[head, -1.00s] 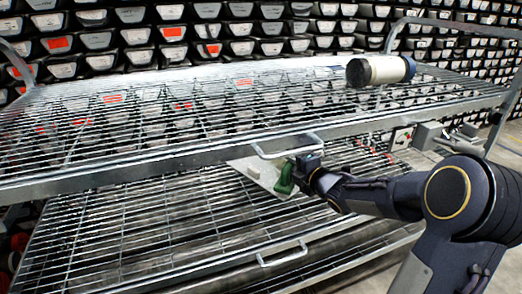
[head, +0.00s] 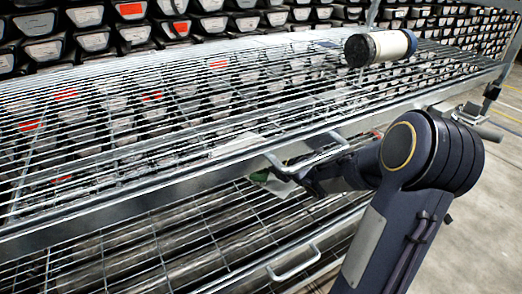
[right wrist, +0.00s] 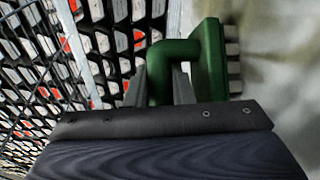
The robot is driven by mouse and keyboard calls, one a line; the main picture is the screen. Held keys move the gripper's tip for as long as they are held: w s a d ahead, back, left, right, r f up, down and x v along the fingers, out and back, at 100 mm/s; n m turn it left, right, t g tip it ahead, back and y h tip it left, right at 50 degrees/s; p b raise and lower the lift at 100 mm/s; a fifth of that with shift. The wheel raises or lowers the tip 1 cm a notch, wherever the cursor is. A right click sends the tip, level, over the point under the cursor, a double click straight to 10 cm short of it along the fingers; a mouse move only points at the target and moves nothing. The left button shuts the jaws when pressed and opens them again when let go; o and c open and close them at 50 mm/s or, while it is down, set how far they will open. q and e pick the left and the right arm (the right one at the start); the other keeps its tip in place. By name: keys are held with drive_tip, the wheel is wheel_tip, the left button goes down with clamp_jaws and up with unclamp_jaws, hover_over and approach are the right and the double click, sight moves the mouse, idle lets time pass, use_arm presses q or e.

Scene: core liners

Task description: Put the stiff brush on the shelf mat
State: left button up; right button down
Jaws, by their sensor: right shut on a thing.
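The green stiff brush (right wrist: 208,60) is in my right gripper (right wrist: 161,75), whose two fingers are shut on its bent handle. In the wrist view its block stands to the right of the fingers, with grey bristles facing right. In the head view only a bit of the green brush (head: 258,176) shows below the upper shelf's front rail. My right gripper (head: 303,182) is there too, partly hidden by a rail handle. My left gripper is out of view.
The upper wire shelf (head: 130,165) has a front rail and a handle (head: 310,155) close above my gripper. A white cylinder with dark ends (head: 380,47) lies on it. The lower wire shelf (head: 150,245) looks mostly bare. Rows of labelled trays stand behind.

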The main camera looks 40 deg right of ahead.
drive_tip(key=shift+s+r, duration=0.1)
drive_tip(key=c, duration=1.3)
unclamp_jaws()
drive_tip(key=shift+o, duration=0.2)
